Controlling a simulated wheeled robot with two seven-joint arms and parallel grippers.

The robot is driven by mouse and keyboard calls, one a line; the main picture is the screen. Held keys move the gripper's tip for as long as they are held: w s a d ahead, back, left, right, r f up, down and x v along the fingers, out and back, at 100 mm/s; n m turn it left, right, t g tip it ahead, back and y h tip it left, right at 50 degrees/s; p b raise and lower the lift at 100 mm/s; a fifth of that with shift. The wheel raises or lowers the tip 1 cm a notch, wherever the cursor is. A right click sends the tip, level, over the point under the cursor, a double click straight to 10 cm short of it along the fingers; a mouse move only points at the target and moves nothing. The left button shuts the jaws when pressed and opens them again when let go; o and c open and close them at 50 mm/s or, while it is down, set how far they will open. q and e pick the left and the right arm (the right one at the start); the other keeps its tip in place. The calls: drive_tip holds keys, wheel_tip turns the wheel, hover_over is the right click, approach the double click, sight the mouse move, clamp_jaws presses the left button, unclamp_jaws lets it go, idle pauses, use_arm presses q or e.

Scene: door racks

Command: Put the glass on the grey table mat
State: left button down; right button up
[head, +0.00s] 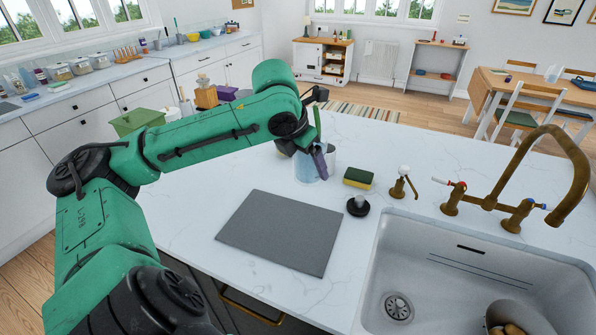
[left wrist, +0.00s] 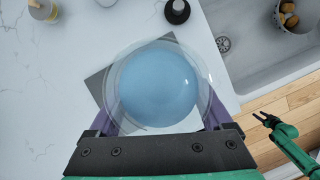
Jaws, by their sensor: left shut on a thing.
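The clear glass (head: 304,168) with a pale blue look stands out behind the mat in the head view, partly hidden by my left gripper. My left gripper (head: 318,160) has purple fingers shut around the glass. In the left wrist view the glass (left wrist: 160,85) fills the space between the fingers, seen from above. I cannot tell whether its base touches the counter. The grey table mat (head: 280,232) lies flat and bare on the white counter; part of it (left wrist: 97,84) shows beside the glass. My right gripper (left wrist: 266,118) appears small at the right of the wrist view, fingers apart and empty.
The counter between glass and mat is clear.

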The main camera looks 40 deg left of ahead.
use_arm(q)
drive_tip(key=f+b, duration=0.2)
drive_tip(key=f, duration=0.3)
drive_tip(key=f+b, duration=0.3)
drive_tip(key=f, duration=0.2)
drive_tip(key=f+b, duration=0.2)
drive_tip(key=f, duration=0.2)
drive_tip(key=shift+s+f, duration=0.35)
drive_tip(key=shift+f, duration=0.05)
wheel_tip(320, 180, down, 4)
drive_tip(key=shift+s+f+b, duration=0.1)
drive_tip(key=shift+f+b, duration=0.15)
drive_tip(key=shift+b, duration=0.1)
unclamp_jaws()
drive_tip(key=shift+s, duration=0.1)
drive_tip(key=v, duration=1.2)
use_arm(e)
wheel_tip(320, 180, down, 9)
drive_tip(key=s, duration=0.1)
drive_tip(key=shift+s+r, duration=0.15)
drive_tip(key=shift+r, duration=0.05)
drive_tip(key=shift+a, duration=0.1)
